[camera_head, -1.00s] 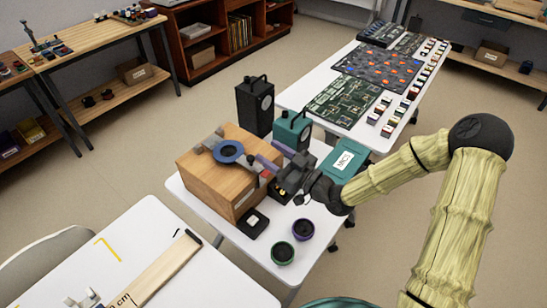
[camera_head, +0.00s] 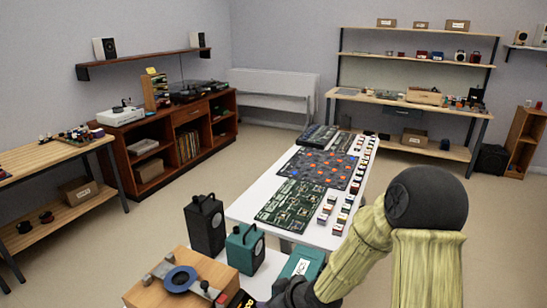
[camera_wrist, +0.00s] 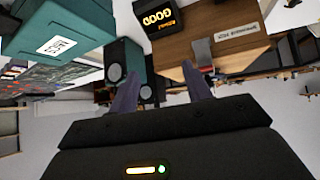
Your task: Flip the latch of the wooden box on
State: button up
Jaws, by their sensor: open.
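The wooden box (camera_head: 140,294) is at the bottom of the head view, cut off by the edge. Contact with the box cannot be told. In the head view my gripper is mostly below the edge.
A black speaker (camera_head: 205,226) and a teal speaker (camera_head: 245,249) stand just behind the box. A teal case (camera_head: 299,266) is to their right. Beyond is a white table with circuit boards (camera_head: 291,204). A black box marked GOOD (camera_wrist: 157,17) is in the wrist view.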

jog(key=s+d+r+m+g+h+p, duration=0.1)
jog(key=s+d+r+m+g+h, duration=0.1)
jog(key=s+d+r+m, duration=0.3)
jog(key=s+d+r+m+g+h+p, duration=0.1)
jog(key=s+d+r+m+h, duration=0.3)
jog(key=s+d, duration=0.5)
notch_tip(320, 180, up, 2)
jog(key=shift+d+r+m+g+h+p, duration=0.1)
jog(key=shift+d+m+g+h+p, duration=0.25)
jog(key=shift+d+m+p, duration=0.35)
jog(key=shift+w+d, duration=0.1)
jog(key=shift+d, duration=0.05)
